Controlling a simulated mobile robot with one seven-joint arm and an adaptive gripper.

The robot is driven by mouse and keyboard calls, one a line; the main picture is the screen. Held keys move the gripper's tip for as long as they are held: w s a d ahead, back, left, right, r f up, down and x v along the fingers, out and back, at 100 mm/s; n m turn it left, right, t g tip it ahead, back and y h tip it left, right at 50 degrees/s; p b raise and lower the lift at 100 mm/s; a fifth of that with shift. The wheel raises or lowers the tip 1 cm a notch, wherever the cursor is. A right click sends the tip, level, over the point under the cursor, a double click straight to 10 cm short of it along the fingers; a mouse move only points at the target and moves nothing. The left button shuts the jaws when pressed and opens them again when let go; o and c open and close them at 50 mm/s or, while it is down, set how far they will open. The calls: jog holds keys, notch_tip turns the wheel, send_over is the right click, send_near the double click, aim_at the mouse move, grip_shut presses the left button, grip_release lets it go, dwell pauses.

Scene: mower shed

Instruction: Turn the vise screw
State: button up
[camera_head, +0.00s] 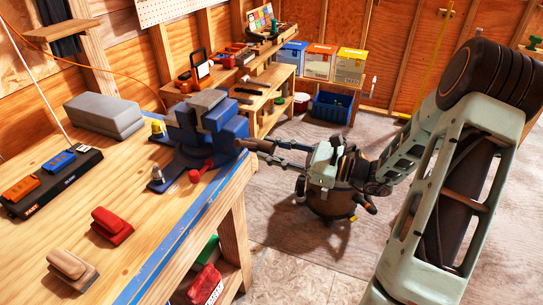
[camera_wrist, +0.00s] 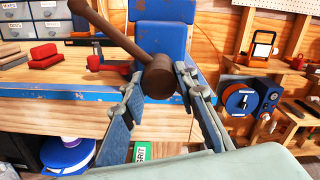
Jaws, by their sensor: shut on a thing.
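The blue vise (camera_head: 213,125) is mounted at the front edge of the wooden workbench, and its blue body (camera_wrist: 162,38) fills the top middle of the wrist view. The vise screw's round brown head (camera_wrist: 158,77) faces my wrist camera. A brown handle bar (camera_wrist: 112,32) slants from it to the upper left. My gripper (camera_wrist: 160,74) has one finger on each side of the screw head and is shut on it. In the head view my gripper (camera_head: 248,147) reaches the vise's front from the right, and the fingertips' exact contact is too small to make out.
On the bench (camera_head: 150,215) lie a red block (camera_head: 112,224), a tan block (camera_head: 72,268), a grey case (camera_head: 103,115) and a black tray (camera_head: 47,180). A red-knobbed lever (camera_head: 196,176) is beside the vise. A lower shelf is under the bench. The floor at right is open.

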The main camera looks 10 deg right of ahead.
jog(key=n+b, duration=0.5)
jog(key=shift+f+n, duration=0.2)
jog(key=shift+n, duration=0.1)
jog(key=n+b, duration=0.4)
jog(key=b, duration=0.1)
jog(key=shift+n+b, duration=0.3)
jog(key=shift+b, duration=0.1)
jog(key=n+b, duration=0.5)
jog(key=b, duration=0.2)
jog(key=shift+b, duration=0.4)
jog(key=n+b, duration=0.2)
jog(key=b, duration=0.1)
jog(key=shift+r, duration=0.2)
jog(key=shift+r+n+b, duration=0.15)
jog(key=shift+n+b, duration=0.35)
jog(key=shift+b, duration=0.15)
jog(key=shift+r, duration=0.15)
jog(key=o, duration=1.1)
jog(key=shift+w+a, duration=0.1)
jog(key=shift+a, duration=0.05)
jog(key=shift+o, duration=0.2)
